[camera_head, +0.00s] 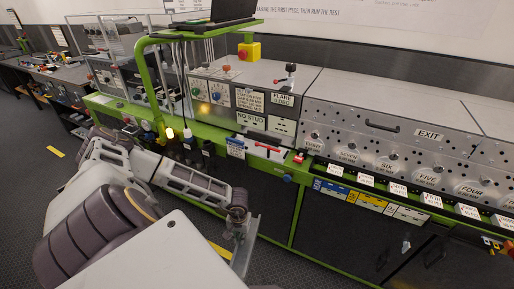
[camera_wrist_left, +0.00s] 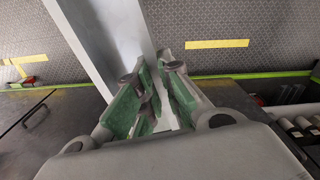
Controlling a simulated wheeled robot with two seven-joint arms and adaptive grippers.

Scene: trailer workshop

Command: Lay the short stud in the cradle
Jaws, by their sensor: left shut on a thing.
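My left gripper (camera_head: 238,218) hangs in front of the green-framed bench, low in the middle of the head view. It is shut on the short stud (camera_head: 246,248), a pale grey metal channel that slants down below it, apart from the bench. In the left wrist view the green finger pads of the left gripper (camera_wrist_left: 160,90) close around the stud (camera_wrist_left: 105,40), which runs up and out of the picture. Its far end is out of that view. I cannot make out a cradle for certain. My right gripper is not in view.
The bench's green front rail (camera_head: 240,160) carries a red-handled part (camera_head: 268,147). A grey control box (camera_head: 222,92) and a long perforated machine with an EXIT label (camera_head: 429,134) stand on top. Labelled bins (camera_head: 365,200) line the right front. Patterned floor is free in front.

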